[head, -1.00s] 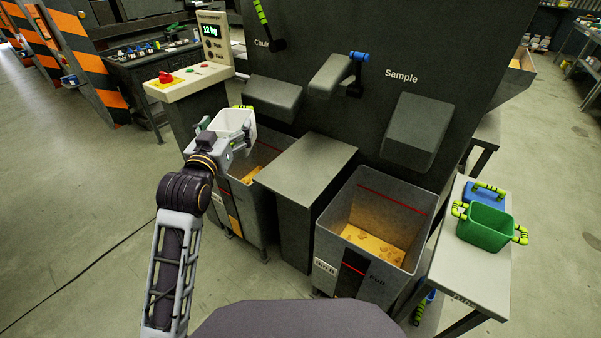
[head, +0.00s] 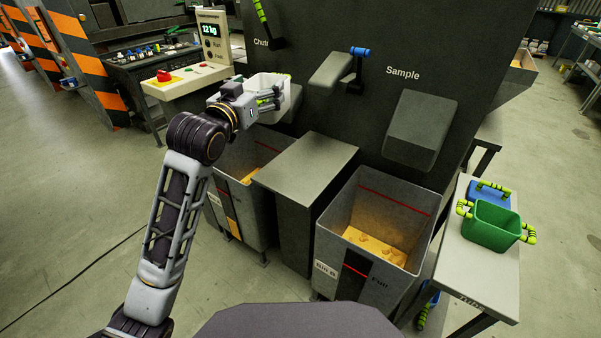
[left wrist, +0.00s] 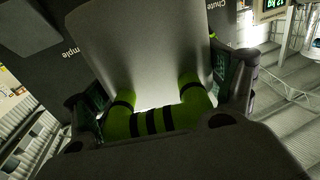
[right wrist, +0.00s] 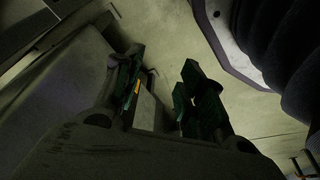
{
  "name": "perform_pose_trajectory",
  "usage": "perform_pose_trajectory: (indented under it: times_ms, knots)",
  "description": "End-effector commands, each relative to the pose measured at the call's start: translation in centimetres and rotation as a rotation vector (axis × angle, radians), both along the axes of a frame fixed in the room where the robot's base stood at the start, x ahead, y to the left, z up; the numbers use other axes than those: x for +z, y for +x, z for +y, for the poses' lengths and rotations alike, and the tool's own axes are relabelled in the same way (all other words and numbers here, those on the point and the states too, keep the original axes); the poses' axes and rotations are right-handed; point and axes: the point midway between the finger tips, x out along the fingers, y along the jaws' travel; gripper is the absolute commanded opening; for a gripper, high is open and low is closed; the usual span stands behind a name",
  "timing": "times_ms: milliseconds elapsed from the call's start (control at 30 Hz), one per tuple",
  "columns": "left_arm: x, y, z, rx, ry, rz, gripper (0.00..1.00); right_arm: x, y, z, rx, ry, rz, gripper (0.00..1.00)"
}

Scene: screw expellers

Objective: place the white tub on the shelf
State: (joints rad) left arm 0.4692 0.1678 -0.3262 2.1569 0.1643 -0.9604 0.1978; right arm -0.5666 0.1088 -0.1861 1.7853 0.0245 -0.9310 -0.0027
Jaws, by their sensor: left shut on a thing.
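The white tub (head: 268,84) is held up in front of the machine's dark panel, above the left bin and near the left chute hood. My left gripper (head: 264,101) is shut on the tub's green, black-banded handle. In the left wrist view the handle (left wrist: 155,121) sits between the fingers, and the tub's wall (left wrist: 145,50) fills the upper middle. The tub's inside is mostly hidden. A grey flat-topped stand (head: 306,165) between the bins is bare; I cannot tell whether it is the shelf. My right gripper (right wrist: 160,97) is open and empty in the right wrist view.
The left bin (head: 247,160) and right bin (head: 325,225) hold yellowish material. A table (head: 465,260) at right carries a green tub (head: 491,226) and a blue tub (head: 489,190). A control console (head: 190,82) with a red button stands left of the white tub.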

Motion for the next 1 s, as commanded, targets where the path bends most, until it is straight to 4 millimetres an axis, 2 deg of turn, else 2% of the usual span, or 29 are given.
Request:
perform_pose_trajectory:
  times_ms: [167, 367, 700, 1000]
  knots:
    - [-0.7, 1.5, -2.5, -0.067, 0.004, 0.0, 0.58, 2.4, 1.5, 0.7, 0.001, 0.017, -0.036, 0.4]
    - [-3.2, 3.4, -4.6, -0.136, 0.003, 0.002, 0.58, 6.0, 3.0, 1.3, 0.004, 0.032, -0.071, 0.4]
    - [-10.1, 6.5, -6.4, -0.22, 0.002, 0.003, 0.58, 12.6, 4.3, 2.1, 0.011, 0.053, -0.096, 0.4]
    - [-16.8, 8.1, -6.4, -0.256, 0.001, 0.002, 0.58, 17.1, 3.6, 2.1, 0.024, 0.055, -0.058, 0.4]
